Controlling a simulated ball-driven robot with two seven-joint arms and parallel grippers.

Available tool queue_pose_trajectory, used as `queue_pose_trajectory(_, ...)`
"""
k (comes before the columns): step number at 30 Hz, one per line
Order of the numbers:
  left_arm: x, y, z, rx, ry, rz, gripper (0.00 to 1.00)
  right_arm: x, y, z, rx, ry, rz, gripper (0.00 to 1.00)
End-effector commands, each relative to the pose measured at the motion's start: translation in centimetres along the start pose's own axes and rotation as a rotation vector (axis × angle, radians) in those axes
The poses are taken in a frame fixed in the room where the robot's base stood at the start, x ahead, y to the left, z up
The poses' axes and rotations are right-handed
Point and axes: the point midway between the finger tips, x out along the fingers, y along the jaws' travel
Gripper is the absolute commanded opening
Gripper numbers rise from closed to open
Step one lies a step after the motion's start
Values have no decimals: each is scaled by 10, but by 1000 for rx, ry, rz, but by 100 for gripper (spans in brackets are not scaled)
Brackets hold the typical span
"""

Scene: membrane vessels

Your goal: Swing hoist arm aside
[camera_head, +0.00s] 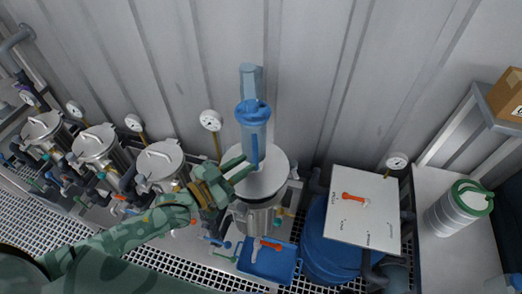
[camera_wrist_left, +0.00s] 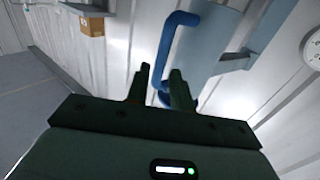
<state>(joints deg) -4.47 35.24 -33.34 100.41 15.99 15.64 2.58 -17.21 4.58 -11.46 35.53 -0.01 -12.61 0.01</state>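The blue hoist arm (camera_head: 252,135) stands over the round metal lid (camera_head: 272,181) of the vessel in the middle of the head view. In the left wrist view, a dark blue bent handle (camera_wrist_left: 168,45) sits in front of a lighter blue body (camera_wrist_left: 215,42). My left gripper (camera_head: 247,164) is just left of the hoist arm, above the lid. Its two fingers (camera_wrist_left: 160,80) are apart, with the lower end of the handle showing between them. I cannot tell whether they touch it. My right gripper is not in view.
Several lidded metal vessels (camera_head: 98,146) with gauges stand in a row at the left. A blue tray (camera_head: 282,266) is below the middle vessel. A white panel (camera_head: 345,222) lies over a blue drum (camera_head: 318,262). A corrugated wall (camera_head: 310,70) is behind.

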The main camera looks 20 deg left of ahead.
Motion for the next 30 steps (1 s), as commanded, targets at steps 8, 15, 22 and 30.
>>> queue_pose_trajectory(8, 53, 0, -1, 1, 1, 0, 23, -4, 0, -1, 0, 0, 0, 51)
queue_pose_trajectory(15, 66, 0, 1, 0, -2, 0, 23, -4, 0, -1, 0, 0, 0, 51)
queue_pose_trajectory(22, 65, 0, 1, 1, -2, 0, 15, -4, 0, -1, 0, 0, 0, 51)
queue_pose_trajectory(30, 65, 0, 0, 0, -1, -2, 0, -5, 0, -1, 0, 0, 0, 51)
